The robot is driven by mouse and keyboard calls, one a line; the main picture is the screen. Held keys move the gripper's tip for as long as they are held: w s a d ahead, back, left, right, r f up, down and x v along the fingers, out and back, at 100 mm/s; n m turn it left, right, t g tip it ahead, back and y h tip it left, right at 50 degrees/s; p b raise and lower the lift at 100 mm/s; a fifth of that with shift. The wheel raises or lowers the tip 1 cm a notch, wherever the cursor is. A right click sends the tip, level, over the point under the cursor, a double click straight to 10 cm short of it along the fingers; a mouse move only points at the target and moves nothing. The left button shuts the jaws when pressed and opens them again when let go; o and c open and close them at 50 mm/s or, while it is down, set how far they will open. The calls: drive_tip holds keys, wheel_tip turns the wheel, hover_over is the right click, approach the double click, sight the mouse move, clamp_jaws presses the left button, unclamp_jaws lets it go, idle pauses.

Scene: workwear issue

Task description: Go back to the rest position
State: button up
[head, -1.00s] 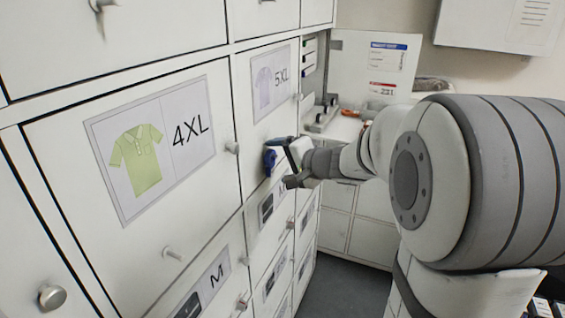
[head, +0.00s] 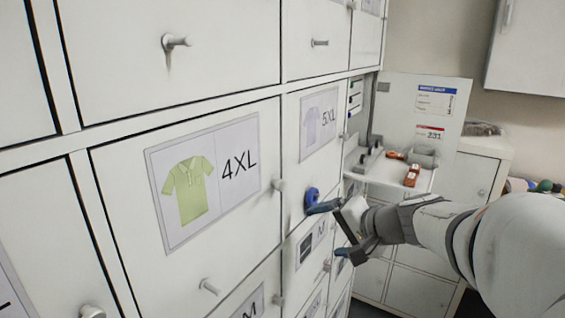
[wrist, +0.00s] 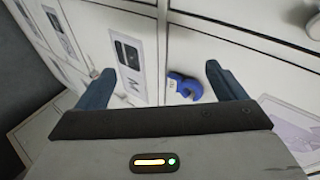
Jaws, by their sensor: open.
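My gripper (head: 333,230) is open in front of the white lockers, close to the 5XL door (head: 318,160). A blue round thing (head: 312,197) sits on that door's lower part, at the tip of the upper finger in the head view. In the wrist view both blue-grey fingers (wrist: 160,88) are spread wide, with nothing gripped between them. The blue thing (wrist: 184,87) shows there between the fingers, nearer the right one. Whether a finger touches it, I cannot tell.
The 4XL door (head: 120,200) is shut, with a knob (head: 208,287) sticking out. Behind my gripper, an open compartment has a shelf (head: 385,172) with orange and grey items. An open white door (head: 420,110) stands there. A wall cabinet (head: 540,50) hangs at top right.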

drive_tip(key=s+f+n+g+h, duration=0.3)
drive_tip(key=s+f, duration=0.1)
drive_tip(key=s, duration=0.5)
drive_tip(key=s+d+f+n+g+h, duration=0.1)
drive_tip(key=s+f+n+g+h, duration=0.2)
drive_tip(key=s, duration=0.5)
wheel_tip(320, 180, down, 2)
drive_tip(key=shift+s+d+f+n+h, duration=0.25)
drive_tip(key=shift+s+n+h, duration=0.2)
drive_tip(key=shift+n, duration=0.35)
